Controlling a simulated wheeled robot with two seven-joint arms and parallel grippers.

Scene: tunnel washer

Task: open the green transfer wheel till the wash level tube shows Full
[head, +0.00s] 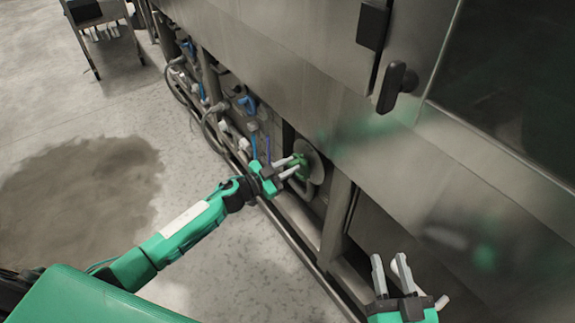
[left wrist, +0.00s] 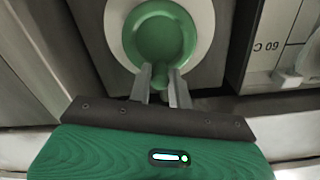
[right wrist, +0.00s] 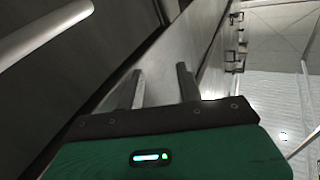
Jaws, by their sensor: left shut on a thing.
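The green transfer wheel (head: 302,168) is low on the machine's side, in front of a pale round plate (head: 315,165). In the left wrist view the wheel (left wrist: 160,40) is a green disc with a knob (left wrist: 160,76) at its lower rim. My left gripper (head: 291,167) is at the wheel, and its fingers (left wrist: 160,88) are shut on the knob. My right gripper (head: 392,270) is open and empty, apart from the machine's lower panel. I cannot make out the wash level tube in any view.
The steel machine (head: 290,60) fills the right side, with a black door handle (head: 396,86) above. Pipes and blue valve handles (head: 247,104) run along its base to the left of the wheel. A cart (head: 103,20) stands far left. A dark wet patch (head: 80,190) marks the otherwise open floor.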

